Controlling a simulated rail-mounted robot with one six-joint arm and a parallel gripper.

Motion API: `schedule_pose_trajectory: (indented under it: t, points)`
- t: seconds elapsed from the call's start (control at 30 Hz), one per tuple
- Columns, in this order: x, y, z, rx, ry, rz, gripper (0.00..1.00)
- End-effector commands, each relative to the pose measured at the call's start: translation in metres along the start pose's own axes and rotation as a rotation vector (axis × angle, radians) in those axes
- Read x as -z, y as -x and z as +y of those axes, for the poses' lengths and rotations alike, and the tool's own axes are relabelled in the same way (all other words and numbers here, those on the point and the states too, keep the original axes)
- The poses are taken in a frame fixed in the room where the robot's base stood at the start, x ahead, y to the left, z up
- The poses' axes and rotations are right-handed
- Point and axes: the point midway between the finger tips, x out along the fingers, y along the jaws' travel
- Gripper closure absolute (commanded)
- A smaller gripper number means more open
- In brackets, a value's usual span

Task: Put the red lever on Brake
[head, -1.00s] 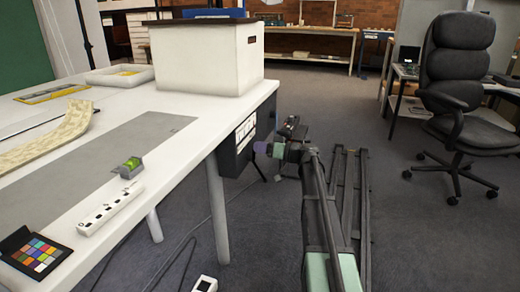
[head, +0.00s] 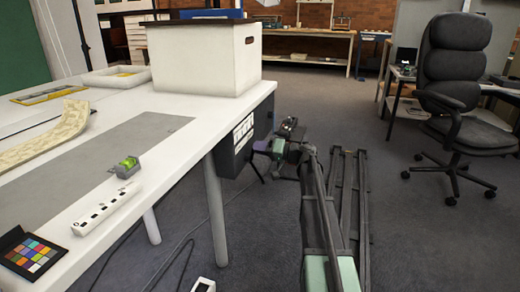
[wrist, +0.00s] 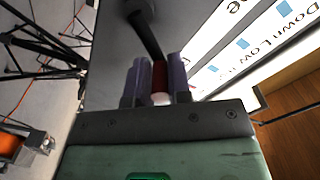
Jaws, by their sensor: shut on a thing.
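My gripper (wrist: 157,80) is shut on the red lever (wrist: 160,76) in the wrist view, with a purple finger on each side of its red grip. A dark rod runs from the grip up toward a dark panel (wrist: 105,60). To the right of the lever is a white label strip (wrist: 245,45) with blue squares; part of it reads "Down Low". The word Brake cannot be made out, so the lever's setting is unclear. In the head view, my gripper (head: 262,146) is beside the dark box (head: 240,145) under the table edge; the lever is too small to see there.
The white table (head: 165,125) fills the left, with a white carton (head: 205,60), a power strip (head: 105,207) and a colour chart (head: 33,250) on it. A table leg (head: 214,190) stands near my arm. An office chair (head: 455,100) is at the right, with open floor between.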

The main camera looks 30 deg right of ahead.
Motion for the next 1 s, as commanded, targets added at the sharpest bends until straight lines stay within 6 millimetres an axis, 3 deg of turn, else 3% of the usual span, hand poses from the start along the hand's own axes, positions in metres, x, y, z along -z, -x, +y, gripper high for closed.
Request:
schedule_pose_trajectory:
  t: [0.17, 0.2, 0.33, 0.67, 1.0]
  points:
    - [-0.002, 0.0, -0.001, 0.002, 0.0, -0.004, 1.0]
    - [-0.002, 0.0, -0.001, 0.002, 0.0, -0.003, 0.75]
    - [-0.001, 0.0, -0.001, 0.001, 0.0, -0.002, 0.58]
    - [0.0, 0.007, 0.0, 0.0, 0.001, 0.0, 0.58]
    - [-0.001, 0.084, -0.001, -0.001, 0.001, 0.001, 0.58]
